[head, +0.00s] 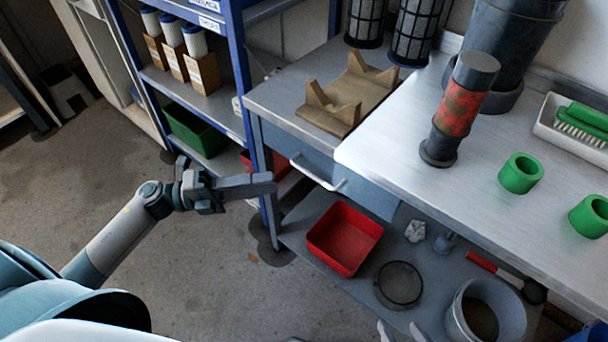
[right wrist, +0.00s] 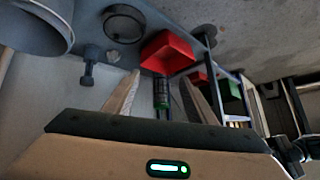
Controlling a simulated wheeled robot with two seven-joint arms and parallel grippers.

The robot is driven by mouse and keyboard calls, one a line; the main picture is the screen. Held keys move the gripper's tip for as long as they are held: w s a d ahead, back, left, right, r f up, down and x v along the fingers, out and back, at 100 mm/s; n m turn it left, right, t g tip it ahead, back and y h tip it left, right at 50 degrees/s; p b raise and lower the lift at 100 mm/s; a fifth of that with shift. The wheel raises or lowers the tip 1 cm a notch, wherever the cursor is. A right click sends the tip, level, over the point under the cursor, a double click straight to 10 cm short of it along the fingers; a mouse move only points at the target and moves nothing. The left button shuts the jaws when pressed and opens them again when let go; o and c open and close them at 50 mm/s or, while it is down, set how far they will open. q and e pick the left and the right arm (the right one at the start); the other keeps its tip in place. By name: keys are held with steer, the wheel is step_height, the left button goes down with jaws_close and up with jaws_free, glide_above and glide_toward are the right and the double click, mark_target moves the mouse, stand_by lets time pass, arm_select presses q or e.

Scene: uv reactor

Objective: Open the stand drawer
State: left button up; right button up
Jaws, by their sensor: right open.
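The stand drawer has a blue-grey front (head: 372,196) under the grey tabletop, with a pale bar handle (head: 318,176) across it. It looks closed. My left gripper (head: 268,184) is just left of the handle in the head view, its fingers pointing right towards the drawer; a gap shows between its tip and the handle. I cannot tell its opening from this side. My right gripper shows only pale fingertips (head: 400,331) at the bottom edge of the head view. In the right wrist view its fingers (right wrist: 160,80) are apart and nothing is visibly held.
A red bin (head: 345,238), a round sieve (head: 399,285) and a grey bucket (head: 486,311) occupy the lower shelf below the drawer. A blue rack (head: 236,67) stands left of the stand. A wooden cradle (head: 349,94) and red-banded cylinder (head: 459,108) are on top. Floor in front is clear.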

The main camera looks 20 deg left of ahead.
arm_select(q)
steer(key=x, duration=0.9)
steer(key=shift+w+d+p, duration=0.15)
steer(key=shift+p, duration=0.2)
jaws_close()
stand_by(1.0)
